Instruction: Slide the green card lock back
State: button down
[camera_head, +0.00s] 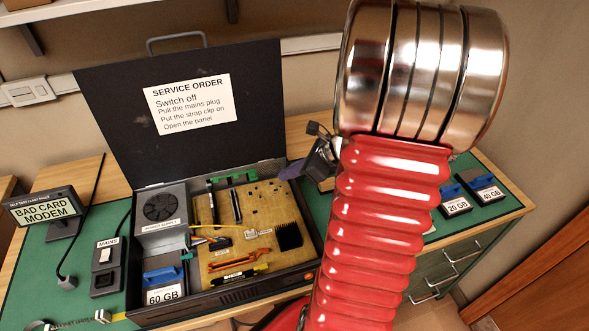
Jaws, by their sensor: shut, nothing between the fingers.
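The open black case (225,300) stands on the bench with its lid raised. Inside is a tan circuit board (235,215). A small green part (235,178), which looks like the green card lock, lies along the board's back edge; its exact position is too small to tell. My gripper (290,171) is at the right edge of the case, to the right of the green part and apart from it. It is shut and empty. My red ribbed arm hides part of it and the bench behind.
The case holds a fan unit (160,208), a 60 GB drive (163,284) and several coloured connectors. The raised lid (110,120) stands behind the board. A modem sign (45,208) and mains switch (103,268) are left. Drives (455,200) lie right on the green mat.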

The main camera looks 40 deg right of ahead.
aim_at(257, 178)
jog(key=x, duration=0.4)
jog(key=shift+w+f, duration=0.1)
jog(key=w, duration=0.1)
jog(key=w+a, duration=0.1)
jog(key=shift+w+a+f, duration=0.15)
jog(key=shift+w, duration=0.2)
jog(key=shift+w+a, duration=0.25)
jog(key=shift+w, duration=0.35)
